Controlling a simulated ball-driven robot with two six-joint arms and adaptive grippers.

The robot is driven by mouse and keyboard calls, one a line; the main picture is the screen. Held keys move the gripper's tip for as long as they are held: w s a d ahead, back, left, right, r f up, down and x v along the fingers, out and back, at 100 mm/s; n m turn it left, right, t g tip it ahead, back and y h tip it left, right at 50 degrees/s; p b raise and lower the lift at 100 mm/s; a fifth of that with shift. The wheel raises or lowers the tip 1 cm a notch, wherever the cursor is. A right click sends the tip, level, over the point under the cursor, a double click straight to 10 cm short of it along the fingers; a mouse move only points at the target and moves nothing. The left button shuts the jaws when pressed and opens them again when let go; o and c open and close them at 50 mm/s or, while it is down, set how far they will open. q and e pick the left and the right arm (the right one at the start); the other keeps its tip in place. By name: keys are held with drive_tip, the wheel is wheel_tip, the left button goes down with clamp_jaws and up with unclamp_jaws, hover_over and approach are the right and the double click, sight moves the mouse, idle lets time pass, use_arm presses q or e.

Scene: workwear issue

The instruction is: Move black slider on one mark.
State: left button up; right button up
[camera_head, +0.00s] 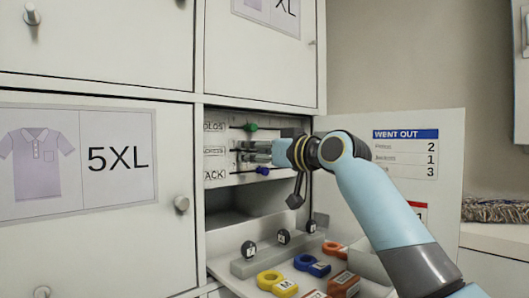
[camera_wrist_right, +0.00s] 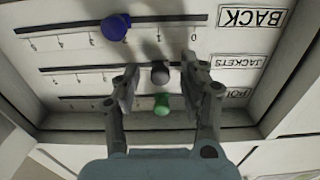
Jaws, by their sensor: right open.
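The black slider (camera_wrist_right: 160,73) sits on the middle rail, labelled JACKETS (camera_wrist_right: 241,61), in the right wrist view, which shows the board upside down. My right gripper (camera_wrist_right: 160,67) is open, with one finger on each side of the black slider; a gap shows on both sides. In the head view my right gripper (camera_head: 258,152) reaches into the open compartment and hides the black slider. The small number marks beside the slider are partly covered by the fingers, so I cannot tell its exact mark. My left gripper is not in view.
The blue slider (camera_wrist_right: 116,26) is on the BACK rail and the green slider (camera_wrist_right: 161,104) on the third rail, close to the fingers. An open door (camera_head: 440,150) carries a WENT OUT card (camera_head: 405,152). Coloured tags (camera_head: 285,287) and black-knobbed pegs (camera_head: 283,237) are below.

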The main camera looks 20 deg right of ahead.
drive_tip(key=v, duration=1.2)
